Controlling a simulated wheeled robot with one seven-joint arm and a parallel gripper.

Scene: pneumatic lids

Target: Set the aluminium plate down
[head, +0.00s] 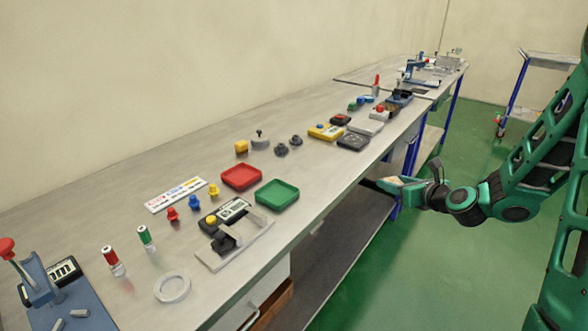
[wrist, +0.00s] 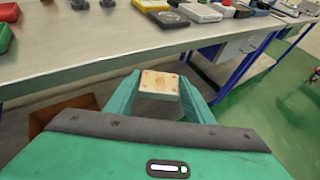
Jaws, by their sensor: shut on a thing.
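The aluminium plate (wrist: 160,82) shows in the wrist view as a small, pale, squarish piece with several small holes or screws near its corners. It sits between the two green fingers of my gripper (wrist: 160,95), which is shut on it. In the head view my gripper (head: 384,186) is off the front edge of the long workbench (head: 330,120), over the green floor side and near the shelf. The plate cannot be made out clearly in the head view. In the wrist view the bench top lies ahead of the plate, across a gap.
The bench carries a red tray (head: 241,177), a green tray (head: 277,195), a grey fixture (head: 235,243), a white ring (head: 172,288) and a yellow device (head: 325,132). A lower shelf (head: 350,235) runs under the bench. A strip along the bench's front edge is bare.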

